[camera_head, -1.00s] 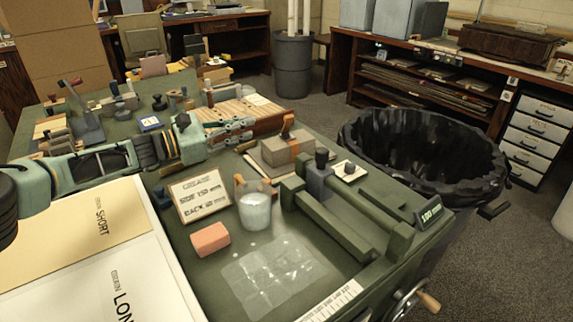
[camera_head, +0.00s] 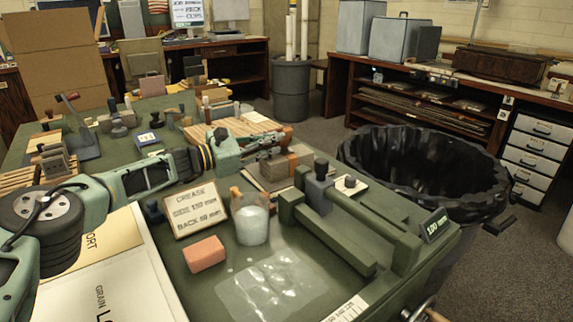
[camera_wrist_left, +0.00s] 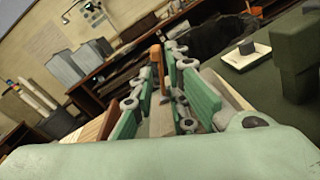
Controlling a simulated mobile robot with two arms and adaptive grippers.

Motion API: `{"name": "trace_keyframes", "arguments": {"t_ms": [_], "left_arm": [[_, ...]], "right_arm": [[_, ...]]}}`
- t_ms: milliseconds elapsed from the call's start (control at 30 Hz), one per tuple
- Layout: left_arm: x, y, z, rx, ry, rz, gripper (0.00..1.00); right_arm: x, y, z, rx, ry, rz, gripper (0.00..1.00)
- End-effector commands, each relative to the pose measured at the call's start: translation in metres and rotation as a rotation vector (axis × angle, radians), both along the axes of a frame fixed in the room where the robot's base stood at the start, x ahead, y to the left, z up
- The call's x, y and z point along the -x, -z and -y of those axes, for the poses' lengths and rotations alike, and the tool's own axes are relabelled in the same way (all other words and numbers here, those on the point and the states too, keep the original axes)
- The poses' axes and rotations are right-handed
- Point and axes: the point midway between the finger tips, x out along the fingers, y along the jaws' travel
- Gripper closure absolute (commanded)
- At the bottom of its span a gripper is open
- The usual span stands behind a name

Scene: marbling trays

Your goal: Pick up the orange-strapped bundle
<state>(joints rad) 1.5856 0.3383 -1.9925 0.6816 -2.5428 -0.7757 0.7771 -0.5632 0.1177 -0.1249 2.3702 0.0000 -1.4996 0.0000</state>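The orange-strapped bundle (camera_head: 266,180) is a grey stack with an orange strap (camera_head: 293,165) around its middle. It lies on the green bench, left of the green jig. My left gripper (camera_head: 284,143) is at the bundle's far left top, its fingers pointing right towards the strap. In the left wrist view the two fingers (camera_wrist_left: 172,72) are spread, with an orange-brown upright piece (camera_wrist_left: 156,62) and a grey surface (camera_wrist_left: 163,120) showing between them. I cannot tell whether the fingers touch the bundle. My right gripper is not in view.
A cup (camera_head: 251,222), a pink block (camera_head: 204,254) and a "CREASE" sign (camera_head: 194,211) stand in front of the bundle. The green jig (camera_head: 335,235) stands close on its right. A black-lined bin (camera_head: 425,175) is beyond the bench's right edge.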

Motion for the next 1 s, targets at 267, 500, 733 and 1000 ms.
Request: {"name": "trace_keyframes", "arguments": {"t_ms": [267,500,733,1000], "left_arm": [[-0.014,0.002,0.025,0.000,0.001,0.000,0.86],[-0.016,0.001,0.029,0.000,0.001,-0.001,0.86],[-0.016,0.001,0.029,0.000,0.001,-0.001,0.96],[-0.016,0.000,0.029,0.001,0.000,0.000,1.00]], "right_arm": [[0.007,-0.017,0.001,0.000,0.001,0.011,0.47],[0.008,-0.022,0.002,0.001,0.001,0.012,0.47],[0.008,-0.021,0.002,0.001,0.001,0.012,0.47],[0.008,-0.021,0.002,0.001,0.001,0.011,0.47]]}}
